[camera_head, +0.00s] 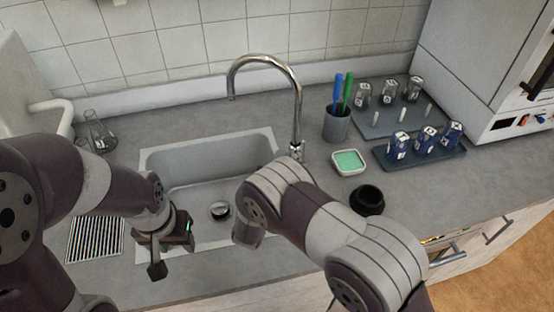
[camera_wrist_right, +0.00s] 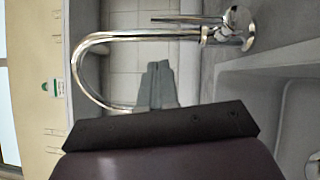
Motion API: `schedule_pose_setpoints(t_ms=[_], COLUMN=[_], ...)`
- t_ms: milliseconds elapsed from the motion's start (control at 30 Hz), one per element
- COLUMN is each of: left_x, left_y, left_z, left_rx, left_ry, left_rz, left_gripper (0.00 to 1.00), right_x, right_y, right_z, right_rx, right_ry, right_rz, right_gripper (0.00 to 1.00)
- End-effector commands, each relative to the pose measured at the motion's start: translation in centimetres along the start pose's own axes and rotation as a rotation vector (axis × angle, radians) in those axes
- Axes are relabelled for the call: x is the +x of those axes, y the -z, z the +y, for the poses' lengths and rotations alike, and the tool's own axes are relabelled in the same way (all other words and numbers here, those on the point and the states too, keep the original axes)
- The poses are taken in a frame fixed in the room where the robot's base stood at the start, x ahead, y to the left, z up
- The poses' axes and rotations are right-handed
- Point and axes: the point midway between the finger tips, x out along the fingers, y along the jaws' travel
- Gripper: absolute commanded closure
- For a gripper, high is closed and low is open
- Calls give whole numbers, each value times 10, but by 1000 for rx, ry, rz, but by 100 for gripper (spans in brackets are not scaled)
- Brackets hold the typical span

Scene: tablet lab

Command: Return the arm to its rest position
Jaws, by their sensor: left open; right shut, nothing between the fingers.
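My left arm comes in from the left in the head view, and its left gripper (camera_head: 157,262) hangs over the front edge of the sink. It is open and holds nothing. My right arm (camera_head: 300,215) comes in from the lower right and bends over the right part of the sink. Its gripper is hidden behind the arm in the head view. In the right wrist view the right gripper (camera_wrist_right: 158,85) shows with its fingers together and nothing between them. The faucet shows behind the fingers in that view.
The sink (camera_head: 205,150) has a tall faucet (camera_head: 297,110) at its back. To the right are a pen cup (camera_head: 337,127), a green-filled dish (camera_head: 348,162), a black round container (camera_head: 367,200) and a blue rack (camera_head: 425,160) with vials. Glass flasks (camera_head: 98,135) stand at left.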

Motion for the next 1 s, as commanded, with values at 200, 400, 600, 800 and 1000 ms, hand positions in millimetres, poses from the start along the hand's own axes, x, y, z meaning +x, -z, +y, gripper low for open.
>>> schedule_pose_setpoints(t_ms=[200,400,600,800,1000], left_x=[13,21,22,22,22], left_y=[-2,-2,-3,-3,-3], left_z=[0,0,0,0,0], left_rx=[0,0,0,0,0], left_ry=[0,0,0,0,0], left_rz=[-1,-1,-1,0,-1], left_gripper=[54,54,54,54,54], right_x=[-42,-79,-94,-59,-30], right_y=[2,1,0,6,-38], right_z=[1,4,7,6,6], right_rx=[1,1,1,231,898], right_ry=[-1,-2,0,172,906], right_rz=[6,6,2,76,72], right_gripper=[100,100,100,100,100])
